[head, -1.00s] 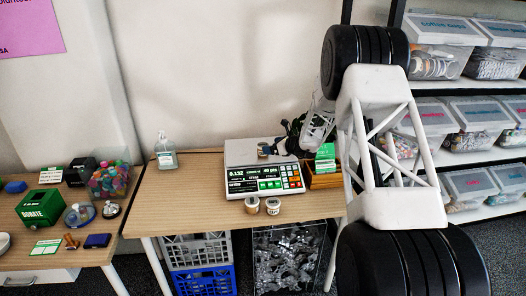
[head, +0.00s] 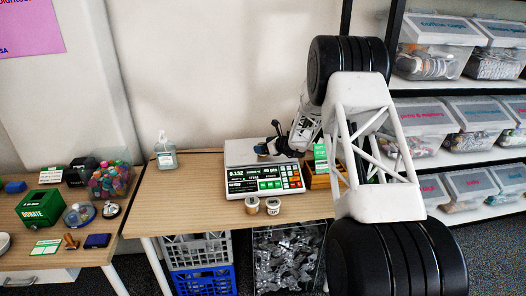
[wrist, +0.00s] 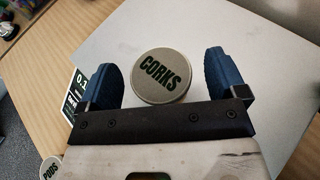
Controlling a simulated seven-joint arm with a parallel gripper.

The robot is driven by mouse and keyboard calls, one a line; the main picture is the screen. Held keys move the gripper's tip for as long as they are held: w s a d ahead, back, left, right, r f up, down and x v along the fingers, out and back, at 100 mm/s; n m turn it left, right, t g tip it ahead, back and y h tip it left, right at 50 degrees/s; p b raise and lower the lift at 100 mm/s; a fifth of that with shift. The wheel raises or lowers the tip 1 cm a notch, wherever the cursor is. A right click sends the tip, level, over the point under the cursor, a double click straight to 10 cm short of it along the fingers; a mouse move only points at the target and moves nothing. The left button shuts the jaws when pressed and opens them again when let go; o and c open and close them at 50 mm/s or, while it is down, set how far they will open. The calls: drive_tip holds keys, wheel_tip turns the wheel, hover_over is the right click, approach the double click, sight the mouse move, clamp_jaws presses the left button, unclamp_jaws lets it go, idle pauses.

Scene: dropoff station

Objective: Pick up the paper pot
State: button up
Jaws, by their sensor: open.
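A round pot with a lid marked CORKS (wrist: 163,76) stands on the pale pan of the scale (head: 240,152). In the wrist view it lies between the two blue fingers of my open gripper (wrist: 164,77), nearer the left finger than the right, with gaps on both sides. Only its top shows, so its sides are hidden. In the head view my gripper (head: 266,149) is over the pan and mostly covers this pot. Two small pots, a left one (head: 252,206) and a right one (head: 273,206), stand on the table in front of the scale; a lid marked PODS (wrist: 50,167) shows at the wrist view's lower left.
The scale's lit display (head: 265,184) faces front. A wooden box with a green card (head: 321,157) stands right of the scale, close to my arm. A clear pump bottle (head: 165,150) stands at the left. The table between bottle and scale is clear.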

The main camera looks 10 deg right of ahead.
idle(0.4)
drive_tip(key=c, duration=1.1)
drive_tip(key=shift+c, duration=0.2)
drive_tip(key=shift+r, duration=0.15)
drive_tip(key=shift+r, duration=1.55)
drive_tip(key=s+r, duration=0.1)
drive_tip(key=s, duration=1.5)
drive_tip(key=shift+r, duration=0.3)
drive_tip(key=shift+d, duration=0.1)
